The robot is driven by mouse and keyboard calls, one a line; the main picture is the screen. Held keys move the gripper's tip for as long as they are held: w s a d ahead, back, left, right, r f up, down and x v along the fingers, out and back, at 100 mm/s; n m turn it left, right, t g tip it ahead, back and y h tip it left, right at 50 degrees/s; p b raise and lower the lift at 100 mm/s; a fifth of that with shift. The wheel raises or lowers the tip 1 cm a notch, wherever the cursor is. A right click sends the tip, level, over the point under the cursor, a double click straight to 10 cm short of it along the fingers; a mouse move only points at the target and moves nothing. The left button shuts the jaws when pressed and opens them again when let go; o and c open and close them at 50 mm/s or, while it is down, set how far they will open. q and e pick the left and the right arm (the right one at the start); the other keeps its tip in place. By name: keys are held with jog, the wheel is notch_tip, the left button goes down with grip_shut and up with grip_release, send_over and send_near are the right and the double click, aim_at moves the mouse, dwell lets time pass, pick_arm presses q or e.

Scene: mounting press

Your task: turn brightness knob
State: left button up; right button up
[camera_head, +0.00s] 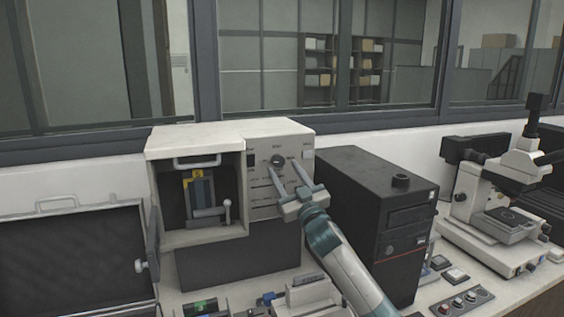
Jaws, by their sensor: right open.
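A dark round knob (277,160) sits on the upper front panel of the white press cabinet (195,139); its label is too small to read. My right gripper (284,167) is open in front of this panel. Its two fingers point up and away, with the tips just below and beside the knob. I cannot tell whether they touch it. The microscope (500,190) at the right has small blue-tipped controls on its base (530,267). I cannot tell from the labels which control is for brightness. My left gripper is not in view.
A black computer tower (408,253) stands right of the cabinet, close to my right forearm. A button box (463,303) and small items lie along the bench front. A windowed wall is behind.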

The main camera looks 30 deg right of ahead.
aim_at(278, 161)
jog(key=shift+p+x, duration=0.35)
jog(key=shift+x, duration=1.1)
jog(key=c, duration=1)
jog(key=shift+c, duration=0.2)
